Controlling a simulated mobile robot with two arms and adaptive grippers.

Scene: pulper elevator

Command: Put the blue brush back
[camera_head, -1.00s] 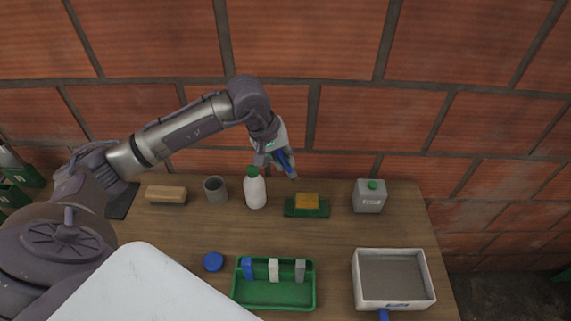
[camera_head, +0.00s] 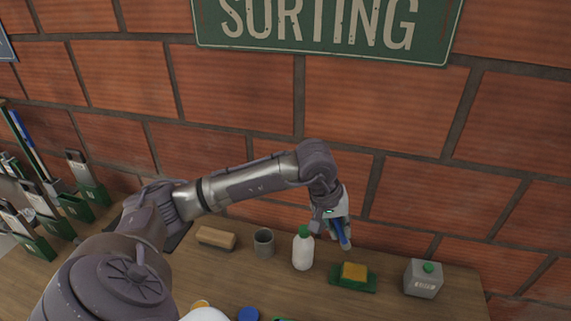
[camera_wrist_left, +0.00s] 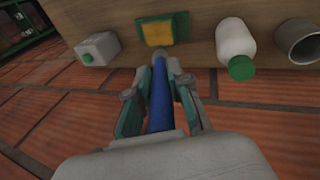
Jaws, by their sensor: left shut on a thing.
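My left gripper (camera_head: 338,228) is shut on the blue brush (camera_head: 345,238) and holds it in the air near the brick wall, above the back of the table. In the left wrist view the brush (camera_wrist_left: 159,98) is a blue rod between the two fingers of my left gripper (camera_wrist_left: 160,85). My right gripper is not in view.
On the wooden table stand a wooden block (camera_head: 216,238), a grey cup (camera_head: 264,243), a white bottle (camera_head: 303,248) with a green cap, a yellow sponge (camera_head: 354,271) on a green tray (camera_head: 340,283), and a grey canister (camera_head: 423,279). A green sign (camera_head: 330,25) hangs above.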

